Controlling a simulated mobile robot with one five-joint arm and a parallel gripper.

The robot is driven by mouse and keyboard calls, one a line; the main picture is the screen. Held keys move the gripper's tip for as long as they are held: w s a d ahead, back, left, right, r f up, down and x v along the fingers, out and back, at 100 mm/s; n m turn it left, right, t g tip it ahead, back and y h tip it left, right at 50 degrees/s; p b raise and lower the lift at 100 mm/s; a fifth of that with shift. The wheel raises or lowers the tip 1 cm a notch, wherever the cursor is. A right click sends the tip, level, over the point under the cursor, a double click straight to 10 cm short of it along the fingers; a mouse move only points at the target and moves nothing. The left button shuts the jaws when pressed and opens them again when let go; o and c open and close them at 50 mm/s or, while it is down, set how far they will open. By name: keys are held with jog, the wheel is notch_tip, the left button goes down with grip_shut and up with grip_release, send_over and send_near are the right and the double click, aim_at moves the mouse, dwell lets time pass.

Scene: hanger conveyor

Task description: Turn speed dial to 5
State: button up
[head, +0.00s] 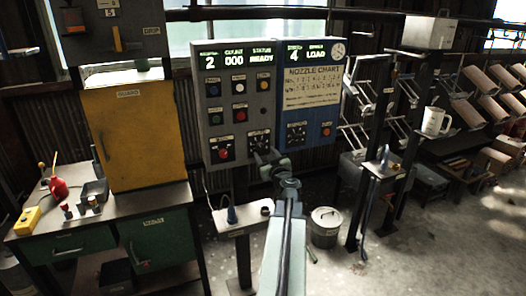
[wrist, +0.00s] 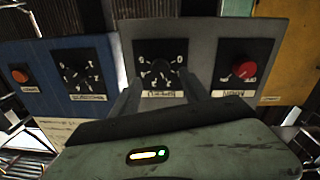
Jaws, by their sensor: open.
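A dial with a black face on the grey panel faces my gripper. It shows in the head view (head: 258,138) and in the wrist view (wrist: 160,68); its label is too blurred to read, so I cannot tell if it is the speed dial. My gripper (wrist: 160,88) is open, with one finger on each side of the dial's lower part. Contact with its knob cannot be told. In the head view my gripper (head: 270,160) covers part of the dial's lower edge. A second dial (head: 296,133) sits on the blue panel, also in the wrist view (wrist: 86,73).
A red knob (head: 224,154) is beside the dial; it also shows in the wrist view (wrist: 245,70). Displays above read 2, 000, READY and 4, LOAD. A nozzle chart (head: 312,87) hangs on the blue panel. A yellow cabinet (head: 135,135) stands left, a metal bin (head: 326,228) right.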

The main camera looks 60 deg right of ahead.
aim_at(261, 148)
jog(key=x, duration=0.4)
jog(key=shift+w+d, duration=0.15)
jog(key=shift+w, duration=0.05)
jog(key=c, duration=1.1)
jog(key=shift+s+d, duration=0.1)
jog(key=shift+d, duration=0.05)
grip_shut()
